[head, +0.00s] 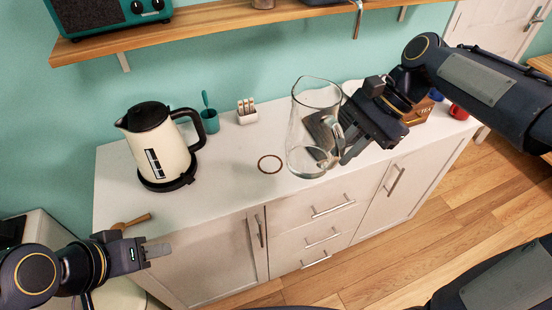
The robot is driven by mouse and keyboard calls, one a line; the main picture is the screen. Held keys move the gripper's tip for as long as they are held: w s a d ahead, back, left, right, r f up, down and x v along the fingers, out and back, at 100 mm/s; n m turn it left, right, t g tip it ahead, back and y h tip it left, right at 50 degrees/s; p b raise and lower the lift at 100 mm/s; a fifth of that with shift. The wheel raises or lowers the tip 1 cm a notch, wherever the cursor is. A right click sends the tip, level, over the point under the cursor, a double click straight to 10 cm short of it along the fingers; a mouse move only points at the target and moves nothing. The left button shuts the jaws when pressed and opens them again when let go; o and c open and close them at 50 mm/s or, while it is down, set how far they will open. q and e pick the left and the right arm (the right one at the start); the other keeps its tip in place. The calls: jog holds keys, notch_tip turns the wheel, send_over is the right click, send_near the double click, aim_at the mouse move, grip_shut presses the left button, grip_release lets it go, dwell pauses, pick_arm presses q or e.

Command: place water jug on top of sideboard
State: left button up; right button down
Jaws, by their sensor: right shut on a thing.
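The water jug (304,118) is clear glass with a handle on its right side. My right gripper (345,148) is shut on the jug at its handle side, and the jug is close to upright. The jug appears over the white sideboard (235,180), near its front edge; I cannot tell whether its base touches the top. My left gripper (158,250) is at the lower left, in front of the sideboard's left part, and holds nothing visible. Its fingers show side-on, so its opening is unclear.
A cream kettle (156,150) stands on the sideboard's left. A teal cup (209,120), a toast rack (246,112) and a thin brown ring (270,164) are nearby. A tea box (418,112) and red item (458,112) are at right. A shelf (200,25) hangs above.

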aim_at(316, 139)
jog(key=w+a+f, duration=0.1)
jog(key=w, duration=0.1)
jog(key=w+a+f+p, duration=0.1)
jog(key=w+a, duration=0.1)
jog(key=w+a+f, duration=0.1)
jog(key=w, duration=0.1)
jog(key=shift+a, duration=0.3)
jog(key=w+a+f, duration=0.2)
jog(key=f, duration=0.1)
jog(key=w+f+p, duration=0.1)
jog(key=f, duration=0.1)
jog(key=shift+w+a+f, duration=0.2)
jog(key=shift+w+a, duration=0.15)
jog(key=shift+a, duration=0.05)
jog(key=shift+w+a+f, duration=0.15)
jog(key=shift+f, duration=0.15)
jog(key=shift+w+f, duration=0.1)
jog(key=shift+f, duration=1.75)
jog(key=c, duration=1.4)
grip_release()
jog(key=shift+c, duration=0.2)
